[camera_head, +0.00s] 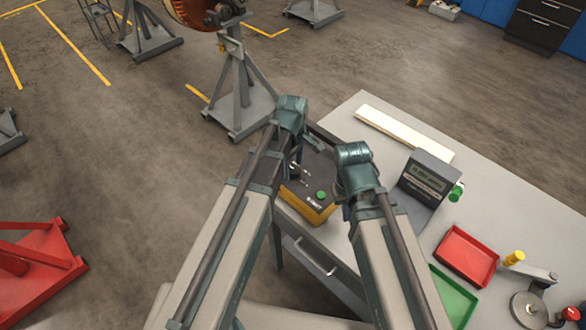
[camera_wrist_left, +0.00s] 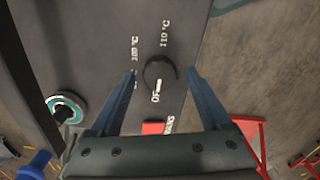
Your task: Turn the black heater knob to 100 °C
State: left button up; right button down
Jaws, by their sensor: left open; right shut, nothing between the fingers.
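The black heater knob (camera_wrist_left: 160,74) is round and sits on a dark panel in the left wrist view. Its white mark points down in the picture, at the OFF label. A 110 °C label is above the knob, and another temperature label, hard to read, is at its upper left. My left gripper (camera_wrist_left: 160,75) is open, with one finger on each side of the knob; contact is not clear. In the head view the heater box (camera_head: 322,216), black with a yellow front, is partly hidden under my left gripper (camera_head: 298,172). My right gripper (camera_head: 342,208) is shut and empty beside the box.
A green button (camera_head: 321,194) is on the box. A grey display unit (camera_head: 429,175), a pale bar (camera_head: 404,133), a red tray (camera_head: 467,257) and a green tray (camera_head: 453,296) lie on the workbench (camera_head: 348,117). The bench's left edge is close to the box.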

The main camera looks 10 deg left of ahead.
pick_arm(q)
grip_shut()
dwell(0.3)
jog(key=shift+m, duration=0.3)
jog(key=m, duration=0.5)
jog(key=shift+m, duration=0.3)
jog(key=m, duration=0.5)
jog(key=shift+m, duration=0.3)
jog(key=m, duration=0.6)
jog(key=shift+d, duration=0.1)
jog(key=m, duration=0.5)
jog(key=shift+m, duration=0.4)
